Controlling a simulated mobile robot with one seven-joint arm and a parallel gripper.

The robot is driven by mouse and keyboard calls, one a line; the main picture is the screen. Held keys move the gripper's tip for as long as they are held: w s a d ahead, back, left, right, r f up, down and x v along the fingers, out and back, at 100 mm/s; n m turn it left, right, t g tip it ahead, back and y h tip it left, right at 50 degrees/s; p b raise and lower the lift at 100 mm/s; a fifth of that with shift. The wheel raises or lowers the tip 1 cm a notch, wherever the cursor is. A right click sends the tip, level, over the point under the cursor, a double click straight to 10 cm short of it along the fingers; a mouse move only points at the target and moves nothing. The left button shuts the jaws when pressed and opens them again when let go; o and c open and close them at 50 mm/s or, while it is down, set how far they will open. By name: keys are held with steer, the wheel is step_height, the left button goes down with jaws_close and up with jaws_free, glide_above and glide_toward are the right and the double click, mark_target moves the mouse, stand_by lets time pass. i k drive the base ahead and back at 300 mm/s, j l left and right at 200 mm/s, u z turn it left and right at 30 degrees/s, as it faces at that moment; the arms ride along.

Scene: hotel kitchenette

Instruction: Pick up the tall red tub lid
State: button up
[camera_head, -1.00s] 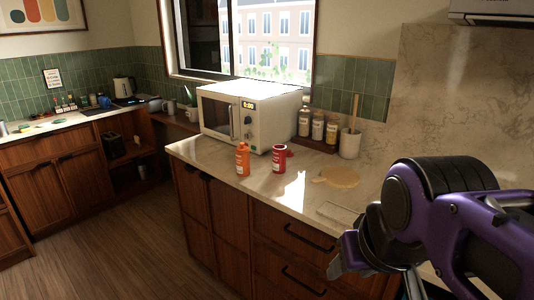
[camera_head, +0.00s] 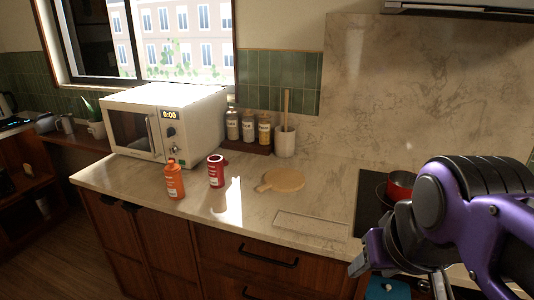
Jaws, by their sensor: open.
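A red tub (camera_head: 216,172) with a pale label stands upright on the marble counter, in front of the microwave's right end. A small red piece (camera_head: 225,162) shows at the tub's upper right edge, partly hidden behind it. It may be the lid, but it is too small to tell whether it is on the tub or beside it. My gripper (camera_head: 376,264) is open and empty at the lower right, in front of the counter edge and well away from the tub. Its fingers are partly cut off from clear view.
An orange bottle (camera_head: 173,181) stands left of the tub. A white microwave (camera_head: 168,122) is behind them. Several jars (camera_head: 248,128), a utensil crock (camera_head: 285,142), a round wooden board (camera_head: 282,180) and a red pot (camera_head: 400,185) on the hob also stand there. The counter front is clear.

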mark_target(215, 165)
steer(key=i+j+z, duration=0.2)
steer(key=j, duration=0.2)
steer(key=j+z, duration=0.2)
steer(key=j, duration=0.15)
steer(key=i+j, duration=0.1)
steer(key=j, duration=0.45)
steer(key=i+j+z, duration=0.1)
steer(key=j, duration=0.45)
steer(key=j+z, duration=0.1)
steer(key=j, duration=0.45)
steer(key=i, duration=0.05)
